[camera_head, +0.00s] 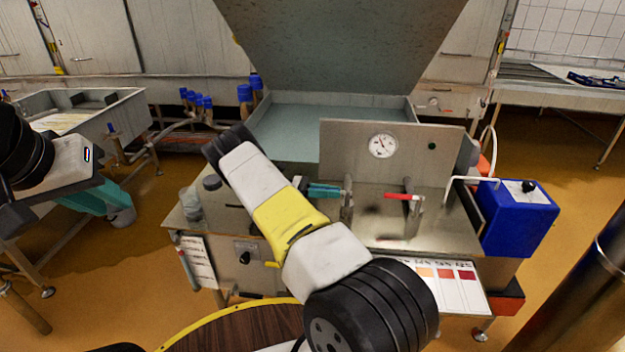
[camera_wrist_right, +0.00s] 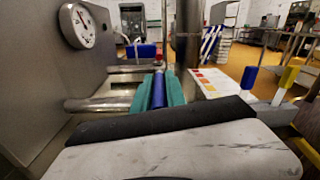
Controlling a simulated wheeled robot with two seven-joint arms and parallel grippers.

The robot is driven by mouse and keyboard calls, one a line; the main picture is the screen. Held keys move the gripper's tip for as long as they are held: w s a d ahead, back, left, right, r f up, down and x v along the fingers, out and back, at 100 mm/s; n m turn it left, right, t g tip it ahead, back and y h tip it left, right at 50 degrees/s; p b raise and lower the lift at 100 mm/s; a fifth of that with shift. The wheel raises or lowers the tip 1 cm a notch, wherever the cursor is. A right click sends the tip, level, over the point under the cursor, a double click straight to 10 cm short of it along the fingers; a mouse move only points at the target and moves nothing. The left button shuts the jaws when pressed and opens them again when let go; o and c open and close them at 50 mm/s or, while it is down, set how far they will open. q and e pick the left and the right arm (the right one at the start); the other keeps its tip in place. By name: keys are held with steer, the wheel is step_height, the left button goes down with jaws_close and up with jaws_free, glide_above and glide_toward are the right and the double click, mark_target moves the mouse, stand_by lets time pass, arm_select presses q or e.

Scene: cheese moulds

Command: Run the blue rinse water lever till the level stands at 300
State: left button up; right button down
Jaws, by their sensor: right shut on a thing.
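My right gripper (camera_head: 322,190) is in front of the steel panel, with its teal fingers pointing right. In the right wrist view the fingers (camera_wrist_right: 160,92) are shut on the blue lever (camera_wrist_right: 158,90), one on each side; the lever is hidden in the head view. A round white dial gauge (camera_head: 383,146) is on the upright panel above the levers. It also shows in the right wrist view (camera_wrist_right: 77,25), its dark needle leaning up and left; the numbers are too small to read. My left gripper (camera_head: 98,198) hangs at the far left, away from the levers; its finger gap is unclear.
A red-handled lever (camera_head: 403,196) stands right of the right gripper. A blue box (camera_head: 517,218) with a black knob is at the panel's right end. A colour chart (camera_head: 448,285) lies at the front. A steel trough (camera_head: 80,112) stands at the left.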

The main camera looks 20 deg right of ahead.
steer(key=c, duration=1.4)
jaws_free()
steer(key=shift+o, duration=0.2)
steer(key=shift+v, duration=3.95)
